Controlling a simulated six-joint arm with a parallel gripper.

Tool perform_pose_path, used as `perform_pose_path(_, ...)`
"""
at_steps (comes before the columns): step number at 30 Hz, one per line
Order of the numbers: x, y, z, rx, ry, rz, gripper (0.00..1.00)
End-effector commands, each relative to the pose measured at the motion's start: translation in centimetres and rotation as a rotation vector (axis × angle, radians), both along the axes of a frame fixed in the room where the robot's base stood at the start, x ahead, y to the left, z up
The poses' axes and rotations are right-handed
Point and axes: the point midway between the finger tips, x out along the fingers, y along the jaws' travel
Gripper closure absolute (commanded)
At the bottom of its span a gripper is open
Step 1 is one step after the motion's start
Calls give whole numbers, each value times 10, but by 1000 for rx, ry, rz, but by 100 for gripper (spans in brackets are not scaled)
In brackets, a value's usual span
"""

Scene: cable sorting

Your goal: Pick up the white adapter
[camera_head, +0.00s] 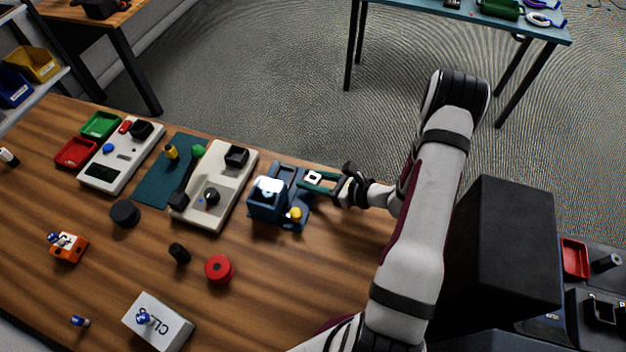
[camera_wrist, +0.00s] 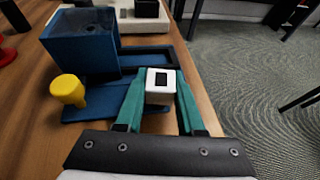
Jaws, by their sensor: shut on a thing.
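The white adapter (camera_wrist: 159,91) is a small white block with a black square on its top face. It sits between the two green fingers of my gripper (camera_wrist: 160,100) in the wrist view. The fingers press on it from both sides. In the head view the adapter (camera_head: 313,178) shows at the tip of my gripper (camera_head: 316,181), at the right side of a blue station. I cannot tell whether the adapter touches the surface below it.
The blue station (camera_head: 266,207) has a box, an empty tray and a yellow knob (camera_wrist: 68,90). Left of it stand a beige device (camera_head: 225,200) and a teal mat (camera_head: 155,192). Bare wood shows at the front right.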

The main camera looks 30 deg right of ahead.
Motion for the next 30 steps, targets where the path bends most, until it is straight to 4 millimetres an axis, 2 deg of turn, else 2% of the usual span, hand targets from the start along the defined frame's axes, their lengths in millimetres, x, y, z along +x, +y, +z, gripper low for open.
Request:
perform_pose_path(1,0,0,0,0,0,0,90)
perform_pose_path(3,0,0,0,0,0,0,100)
perform_pose_path(14,0,0,5,-1,-2,0,100)
perform_pose_path(17,1,-1,21,-3,-3,0,100)
perform_pose_path(24,0,-1,82,-5,-5,0,100)
perform_pose_path(27,0,0,96,-2,-3,0,100)
perform_pose_path(30,1,1,101,-1,-1,3,100)
